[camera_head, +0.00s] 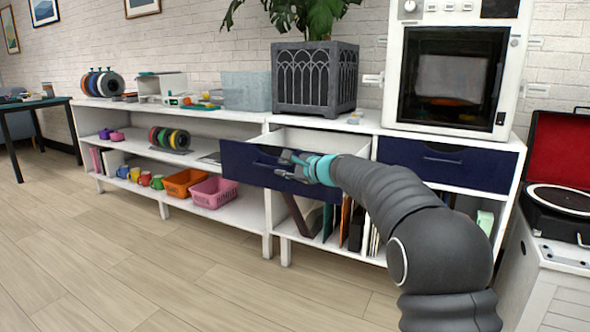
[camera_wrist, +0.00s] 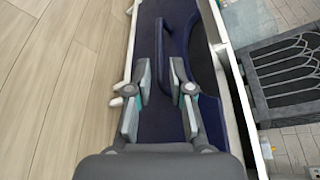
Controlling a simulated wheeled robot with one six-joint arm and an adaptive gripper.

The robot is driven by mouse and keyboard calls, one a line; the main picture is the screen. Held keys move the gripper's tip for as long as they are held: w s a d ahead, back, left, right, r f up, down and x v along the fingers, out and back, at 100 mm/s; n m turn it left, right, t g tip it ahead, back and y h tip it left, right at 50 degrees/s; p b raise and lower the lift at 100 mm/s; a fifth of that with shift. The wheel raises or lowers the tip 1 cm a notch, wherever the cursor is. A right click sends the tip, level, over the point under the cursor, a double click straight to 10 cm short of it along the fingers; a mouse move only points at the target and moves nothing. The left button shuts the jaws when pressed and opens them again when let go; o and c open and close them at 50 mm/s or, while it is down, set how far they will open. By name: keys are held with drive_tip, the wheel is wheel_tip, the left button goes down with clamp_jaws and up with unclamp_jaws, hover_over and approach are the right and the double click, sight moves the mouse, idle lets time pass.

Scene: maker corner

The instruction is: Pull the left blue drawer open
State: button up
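The left blue drawer (camera_head: 250,163) stands partly open from the white cabinet, with its pale inside showing behind the dark blue front. Its front fills the middle of the wrist view (camera_wrist: 162,120), and its handle (camera_wrist: 160,45) runs lengthwise there. My gripper (camera_head: 290,165) is at the drawer front. In the wrist view my gripper (camera_wrist: 162,75) has its two fingers spread, one on each side of the handle's near end, with visible gaps. My arm hides the right part of the drawer front in the head view.
The right blue drawer (camera_head: 445,164) is shut, below a white oven-like machine (camera_head: 455,70). A grey planter (camera_head: 314,78) stands above the left drawer. Folders stand on the shelf below. A record player (camera_head: 560,205) is at far right. The wooden floor (camera_head: 200,280) in front is clear.

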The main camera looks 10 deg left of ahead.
drive_tip(key=v, duration=0.5)
drive_tip(key=shift+a, duration=0.1)
drive_tip(key=s+d+f+n+g+h, duration=0.45)
drive_tip(key=s+f+n, duration=0.35)
drive_tip(key=s+f, duration=0.55)
drive_tip(key=s+d+r+n+g+h+p, duration=0.1)
drive_tip(key=s+d+n+h+p, duration=0.15)
drive_tip(key=s+d, duration=0.85)
drive_tip(key=s+d+n+g+h+p, duration=0.15)
drive_tip(key=s+d+n+h, duration=0.4)
drive_tip(key=s, duration=0.95)
drive_tip(key=s+d+r+m+t+p, duration=0.1)
drive_tip(key=s+d+r+t+p, duration=0.2)
drive_tip(key=s, duration=0.5)
drive_tip(key=shift+s+d+r+m+p, duration=0.35)
drive_tip(key=shift+d+r+p, duration=0.2)
drive_tip(key=shift+d+r, duration=1.1)
